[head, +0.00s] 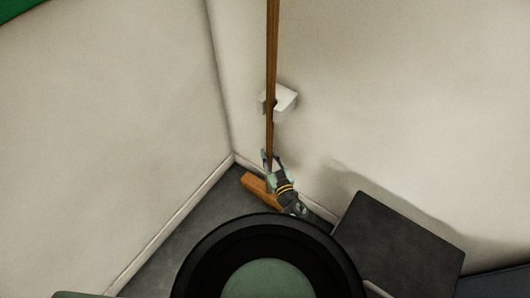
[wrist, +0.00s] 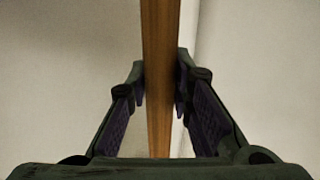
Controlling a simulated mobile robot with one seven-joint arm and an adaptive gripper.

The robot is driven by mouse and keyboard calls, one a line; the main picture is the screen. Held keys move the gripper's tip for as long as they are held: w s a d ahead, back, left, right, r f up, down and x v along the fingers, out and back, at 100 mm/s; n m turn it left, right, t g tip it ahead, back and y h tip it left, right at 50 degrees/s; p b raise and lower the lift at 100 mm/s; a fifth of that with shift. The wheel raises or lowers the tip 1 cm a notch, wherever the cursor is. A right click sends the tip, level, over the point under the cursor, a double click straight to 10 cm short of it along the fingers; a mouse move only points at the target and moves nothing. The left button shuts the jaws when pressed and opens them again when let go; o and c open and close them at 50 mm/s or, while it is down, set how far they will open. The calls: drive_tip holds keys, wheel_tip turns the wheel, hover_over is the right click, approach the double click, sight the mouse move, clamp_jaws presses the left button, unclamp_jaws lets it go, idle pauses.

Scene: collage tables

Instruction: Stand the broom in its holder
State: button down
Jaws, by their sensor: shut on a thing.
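The broom has a long brown wooden handle (head: 272,50) that rises nearly upright past the top of the head view. Its wooden head (head: 262,192) is low in the corner, near the floor. The holder (head: 285,99) is a small white block on the right wall; the handle passes in front of its left part. I cannot tell whether the handle sits inside it. My gripper (head: 270,165) is shut on the handle below the holder. In the wrist view, the handle (wrist: 158,60) runs between both fingers (wrist: 160,85). Part of the broom head is hidden by my arm.
A dark grey box-like surface (head: 395,250) stands at the lower right, close to my arm. Two pale walls meet in a corner behind the broom, with a white baseboard (head: 180,222) along the floor. Grey floor (head: 190,225) shows free at the left.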

drive_tip(key=shift+w+r, duration=0.15)
drive_tip(key=shift+w, duration=0.05)
drive_tip(key=shift+d, duration=0.1)
drive_tip(key=c, duration=1.4)
unclamp_jaws()
drive_tip(key=shift+s+f, duration=0.15)
drive_tip(key=shift+f, duration=0.05)
drive_tip(key=shift+c, duration=0.2)
drive_tip(key=shift+s+r, duration=0.1)
drive_tip(key=shift+r, duration=0.05)
drive_tip(key=p+v, duration=0.3)
drive_tip(key=v, duration=0.3)
drive_tip(key=shift+s, duration=0.1)
drive_tip(key=shift+s+d, duration=0.25)
drive_tip(key=shift+s, duration=0.2)
